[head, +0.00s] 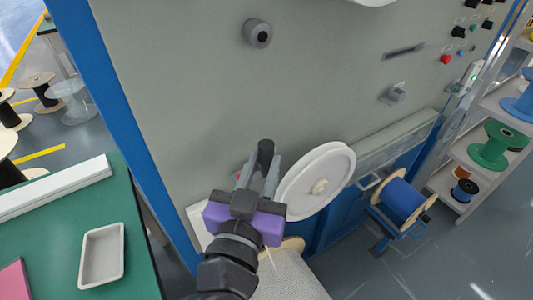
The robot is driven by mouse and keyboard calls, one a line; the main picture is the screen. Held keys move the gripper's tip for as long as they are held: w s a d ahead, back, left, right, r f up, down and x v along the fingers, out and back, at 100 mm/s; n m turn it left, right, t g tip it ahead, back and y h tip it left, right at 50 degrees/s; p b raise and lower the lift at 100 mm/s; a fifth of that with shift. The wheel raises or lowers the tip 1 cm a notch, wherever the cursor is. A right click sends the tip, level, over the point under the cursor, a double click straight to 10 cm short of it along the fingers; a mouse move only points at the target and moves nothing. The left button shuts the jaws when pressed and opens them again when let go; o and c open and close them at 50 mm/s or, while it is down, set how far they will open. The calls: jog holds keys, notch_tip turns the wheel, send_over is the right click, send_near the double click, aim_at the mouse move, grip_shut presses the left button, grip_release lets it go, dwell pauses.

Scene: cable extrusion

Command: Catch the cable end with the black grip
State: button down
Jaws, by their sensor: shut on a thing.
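My gripper (259,178), with a purple and dark grey body, is in the lower middle of the head view, in front of the grey machine panel. Its grey fingers are shut on the black grip (265,150), a short dark cylinder standing up beyond the fingertips. A round grey nozzle (257,33) with a dark centre sticks out of the panel, well above the grip and apart from it. I cannot make out a cable end at the nozzle or at the grip.
A white disc wheel (315,180) stands close to the right of my gripper. A blue cable reel (404,200) is further right, before shelves with spools. A green table (50,237) with a grey tray (102,255) is at left. The panel between grip and nozzle is clear.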

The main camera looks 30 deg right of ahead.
jog(key=shift+w+f, duration=0.2)
jog(key=shift+w, duration=0.7)
jog(key=shift+w+f, duration=0.15)
jog(key=shift+w, duration=0.8)
jog(key=shift+w+f, duration=0.2)
jog(key=shift+w, duration=0.7)
jog(key=shift+d, duration=0.15)
